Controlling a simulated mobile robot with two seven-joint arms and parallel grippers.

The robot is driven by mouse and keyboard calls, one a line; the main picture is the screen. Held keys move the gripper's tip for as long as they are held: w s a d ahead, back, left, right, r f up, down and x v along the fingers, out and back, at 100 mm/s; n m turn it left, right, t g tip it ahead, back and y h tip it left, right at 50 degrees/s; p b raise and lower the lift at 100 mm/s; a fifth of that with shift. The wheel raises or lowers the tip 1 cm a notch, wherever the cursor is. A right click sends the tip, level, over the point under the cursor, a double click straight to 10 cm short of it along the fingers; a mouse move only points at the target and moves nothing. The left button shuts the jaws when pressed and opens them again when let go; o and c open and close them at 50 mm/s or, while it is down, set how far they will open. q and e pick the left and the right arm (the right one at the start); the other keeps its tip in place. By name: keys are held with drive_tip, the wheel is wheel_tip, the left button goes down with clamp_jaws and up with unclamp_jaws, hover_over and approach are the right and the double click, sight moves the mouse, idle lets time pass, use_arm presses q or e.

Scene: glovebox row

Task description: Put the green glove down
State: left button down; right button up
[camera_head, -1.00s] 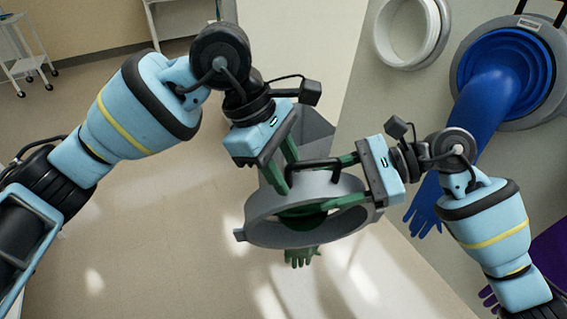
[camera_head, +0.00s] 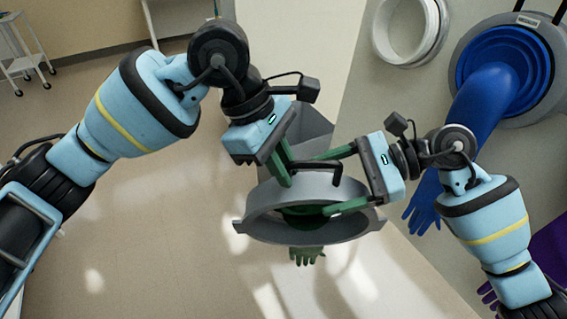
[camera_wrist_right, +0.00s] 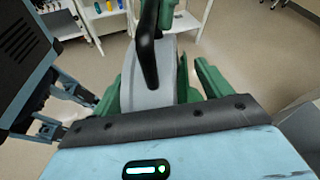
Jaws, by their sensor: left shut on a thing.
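The green glove (camera_head: 308,254) hangs fingers down from a grey ring (camera_head: 262,228) with a black handle (camera_head: 336,170). Most of its sleeve is hidden by the ring. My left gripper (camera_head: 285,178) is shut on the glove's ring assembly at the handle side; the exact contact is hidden. My right gripper (camera_head: 338,182) has its green fingers spread, one above and one lower across the ring. In the right wrist view, the grey ring (camera_wrist_right: 150,88) and black handle (camera_wrist_right: 147,50) show between and beyond the right gripper's parted fingers (camera_wrist_right: 168,80). I cannot tell whether they touch it.
A blue glove (camera_head: 480,105) hangs from a wall port at the right, with an empty white ring port (camera_head: 408,30) beside it. A purple glove (camera_head: 550,250) shows at the right edge. A grey holder (camera_head: 312,130) stands behind the ring. A white cart (camera_head: 20,50) stands far left.

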use_arm(q)
drive_tip(key=shift+r, duration=0.1)
use_arm(e)
drive_tip(key=s+v, duration=0.1)
drive_tip(key=v, duration=1)
drive_tip(key=shift+w+d+r, duration=0.2)
drive_tip(key=shift+w+d, duration=0.2)
drive_tip(key=shift+w, duration=0.1)
